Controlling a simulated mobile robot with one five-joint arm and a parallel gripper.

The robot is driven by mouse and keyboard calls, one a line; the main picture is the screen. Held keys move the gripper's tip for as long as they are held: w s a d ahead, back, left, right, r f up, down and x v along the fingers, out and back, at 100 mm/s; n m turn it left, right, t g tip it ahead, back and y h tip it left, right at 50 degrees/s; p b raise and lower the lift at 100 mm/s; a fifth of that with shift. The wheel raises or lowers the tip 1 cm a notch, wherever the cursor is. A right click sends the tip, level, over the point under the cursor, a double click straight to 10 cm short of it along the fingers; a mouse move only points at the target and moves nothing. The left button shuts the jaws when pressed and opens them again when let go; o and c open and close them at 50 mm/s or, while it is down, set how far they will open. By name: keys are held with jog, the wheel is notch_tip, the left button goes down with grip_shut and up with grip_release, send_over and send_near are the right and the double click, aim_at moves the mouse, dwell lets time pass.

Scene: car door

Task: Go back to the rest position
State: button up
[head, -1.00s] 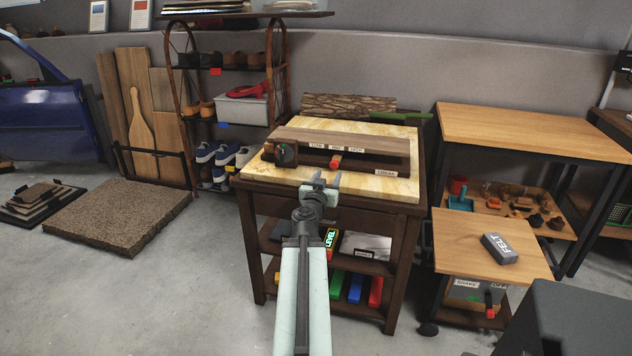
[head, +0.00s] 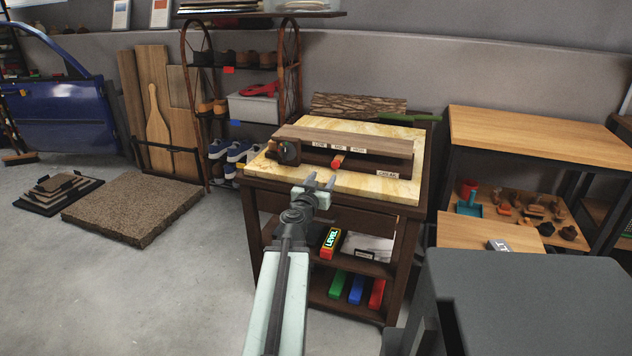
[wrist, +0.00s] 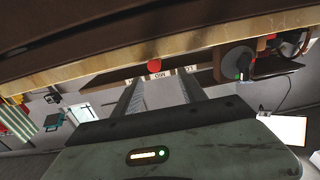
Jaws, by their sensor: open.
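My gripper (head: 320,181) is open and empty in front of the workbench (head: 425,175). In the head view its fingers overlap the bench's front edge; I cannot tell the gap between them. In the wrist view my gripper (wrist: 158,92) shows two fingers apart with nothing held between them. The device on the bench (head: 345,137) has a long wooden top, a red-tipped lever (head: 338,160), a dark dial (head: 289,152) and small labels. The red tip (wrist: 154,65) and the dial (wrist: 240,62) also show in the wrist view.
A dark grey block-like surface (head: 520,290) fills the lower right. A wooden table (head: 540,135) stands at the right. A brown mat (head: 135,210) lies on the floor at the left, before a shoe rack (head: 186,75) and a blue car door (head: 60,115). Floor at lower left is clear.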

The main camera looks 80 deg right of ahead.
jog(key=shift+s, duration=0.2)
jog(key=shift+s+d, duration=0.1)
jog(key=shift+s, duration=0.1)
